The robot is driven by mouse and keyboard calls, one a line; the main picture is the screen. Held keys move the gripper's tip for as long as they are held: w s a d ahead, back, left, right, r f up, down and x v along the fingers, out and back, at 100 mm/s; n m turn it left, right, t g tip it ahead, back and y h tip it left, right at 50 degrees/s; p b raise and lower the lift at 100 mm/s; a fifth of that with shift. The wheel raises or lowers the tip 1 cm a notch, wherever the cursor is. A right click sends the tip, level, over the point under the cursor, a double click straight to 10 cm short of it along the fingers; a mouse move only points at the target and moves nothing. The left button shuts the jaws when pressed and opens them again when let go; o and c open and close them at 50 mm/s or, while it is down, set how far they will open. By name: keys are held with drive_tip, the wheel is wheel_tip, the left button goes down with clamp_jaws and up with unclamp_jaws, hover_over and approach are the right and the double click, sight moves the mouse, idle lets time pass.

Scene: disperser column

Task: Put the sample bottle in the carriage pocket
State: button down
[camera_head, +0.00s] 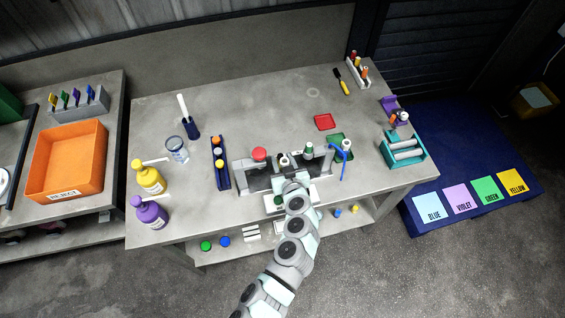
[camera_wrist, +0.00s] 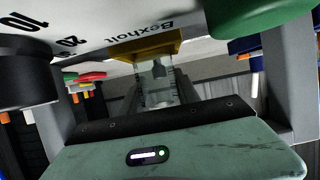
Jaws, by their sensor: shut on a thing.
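In the head view my gripper (camera_head: 287,179) reaches in over the grey disperser unit (camera_head: 241,172) at the front middle of the bench. In the wrist view a clear bottle (camera_wrist: 157,88) with dark markings sits between my fingers, in front of the dark bar of my gripper (camera_wrist: 160,108). My gripper is shut on it. A yellow block (camera_wrist: 145,44) meets its far end; I cannot tell whether this is its cap or part of the carriage. The bottle's contact with the carriage pocket is not clear. In the head view my wrist mostly hides the bottle.
A white panel (camera_wrist: 100,32) marked "Bexholt", upside down, is close in the wrist view, with a dark cylinder (camera_wrist: 25,75) left and a green part (camera_wrist: 255,15) right. A blue rack (camera_head: 220,176) stands left of the unit, a teal rack (camera_head: 404,153) right. The rear bench is mostly clear.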

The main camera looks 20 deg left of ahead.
drive_tip(key=shift+f, duration=0.55)
drive_tip(key=shift+f+b, duration=0.2)
drive_tip(key=shift+b, duration=0.1)
drive_tip(key=c, duration=0.9)
unclamp_jaws()
drive_tip(key=shift+r+p, duration=0.2)
drive_tip(key=shift+p, duration=0.1)
drive_tip(key=b+v, duration=0.1)
drive_tip(key=v, duration=1.1)
